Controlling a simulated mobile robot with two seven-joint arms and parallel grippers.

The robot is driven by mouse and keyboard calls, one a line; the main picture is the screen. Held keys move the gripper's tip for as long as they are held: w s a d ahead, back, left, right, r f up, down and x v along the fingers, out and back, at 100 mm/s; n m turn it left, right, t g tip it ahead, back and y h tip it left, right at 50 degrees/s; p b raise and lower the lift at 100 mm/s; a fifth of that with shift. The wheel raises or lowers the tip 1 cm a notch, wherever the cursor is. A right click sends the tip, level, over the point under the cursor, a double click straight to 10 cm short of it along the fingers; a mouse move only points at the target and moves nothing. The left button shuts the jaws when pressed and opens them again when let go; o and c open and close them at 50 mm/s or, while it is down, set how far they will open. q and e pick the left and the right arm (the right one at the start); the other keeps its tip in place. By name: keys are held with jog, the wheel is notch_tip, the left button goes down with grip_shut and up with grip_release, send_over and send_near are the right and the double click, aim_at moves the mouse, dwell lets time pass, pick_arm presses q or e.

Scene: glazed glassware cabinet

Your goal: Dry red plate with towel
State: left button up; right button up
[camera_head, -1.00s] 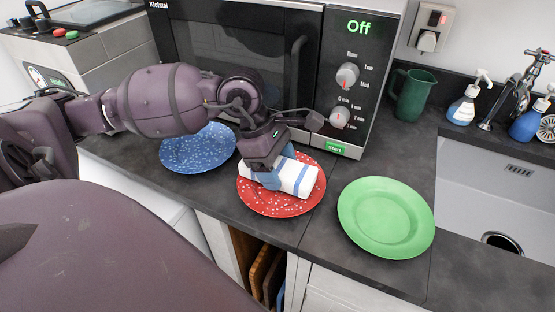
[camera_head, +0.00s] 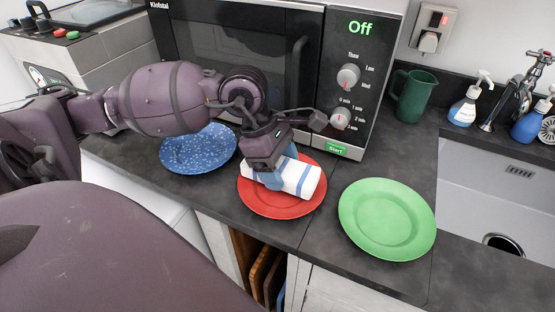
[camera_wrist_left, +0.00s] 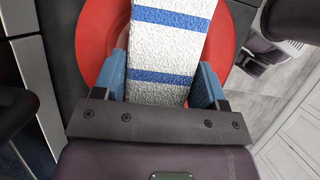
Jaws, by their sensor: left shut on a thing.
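The red plate (camera_head: 262,203) lies on the dark counter in front of the microwave. No white specks show on its visible part. The white towel with blue stripes (camera_head: 303,180) rests over the middle of the plate. My left gripper (camera_head: 272,180) is shut on the towel from above. In the left wrist view, its blue fingers (camera_wrist_left: 165,85) sit on either side of the towel (camera_wrist_left: 165,55), with the red plate (camera_wrist_left: 92,45) beneath. The towel and gripper hide the plate's centre. My right gripper is not in view.
A blue plate with white specks (camera_head: 190,155) lies to the left, partly behind my arm. A green plate without visible specks (camera_head: 385,220) lies to the right. The microwave (camera_head: 345,90) stands close behind. A sink (camera_head: 490,195) and green jug (camera_head: 413,97) are at right.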

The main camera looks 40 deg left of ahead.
pick_arm(q)
jog(key=shift+r+p, duration=1.85)
jog(key=shift+r, duration=2.85)
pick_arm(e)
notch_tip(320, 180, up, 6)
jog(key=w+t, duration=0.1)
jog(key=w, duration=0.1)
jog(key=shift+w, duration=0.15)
